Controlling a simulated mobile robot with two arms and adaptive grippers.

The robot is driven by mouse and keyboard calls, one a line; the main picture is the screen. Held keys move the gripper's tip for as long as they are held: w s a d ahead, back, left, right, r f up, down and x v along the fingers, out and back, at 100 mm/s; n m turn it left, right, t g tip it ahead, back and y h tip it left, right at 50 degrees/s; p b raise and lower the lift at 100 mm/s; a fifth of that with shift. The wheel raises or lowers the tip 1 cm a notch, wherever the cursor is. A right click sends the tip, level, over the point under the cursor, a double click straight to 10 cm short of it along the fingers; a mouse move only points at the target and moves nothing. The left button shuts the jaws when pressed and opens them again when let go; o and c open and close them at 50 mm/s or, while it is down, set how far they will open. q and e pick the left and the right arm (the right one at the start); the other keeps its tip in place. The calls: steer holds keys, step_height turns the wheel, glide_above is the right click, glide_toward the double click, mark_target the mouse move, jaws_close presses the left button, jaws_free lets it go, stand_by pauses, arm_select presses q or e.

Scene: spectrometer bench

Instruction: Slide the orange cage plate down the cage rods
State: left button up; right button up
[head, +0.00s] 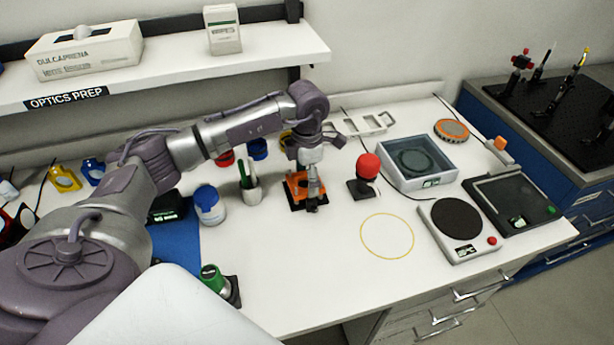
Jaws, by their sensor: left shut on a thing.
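The orange cage plate (296,184) is at the middle of the bench, low over a dark base. My left gripper (312,203) comes down over it from above and is shut on it. The fingers and wrist cover part of the plate. The cage rods are hard to make out behind the gripper, so I cannot tell how far up the rods the plate sits. My right gripper is not in view.
A cup with pens (251,194) and a blue-lidded jar (209,206) stand left of the plate. A red-knobbed object (366,167) stands close on the right. A grey box (417,164) and a round-plated device (458,226) are further right. Bench around the yellow ring (387,258) is clear.

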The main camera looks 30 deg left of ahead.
arm_select(q)
steer(key=shift+r, duration=0.1)
steer(key=shift+r+p, duration=1.35)
steer(key=shift+r, duration=0.8)
steer(key=shift+f+b, duration=0.25)
steer(key=shift+b, duration=0.1)
steer(key=shift+f, duration=0.3)
steer(key=shift+r, duration=0.15)
steer(key=shift+r, duration=0.4)
steer(key=shift+f, duration=0.2)
stand_by(0.5)
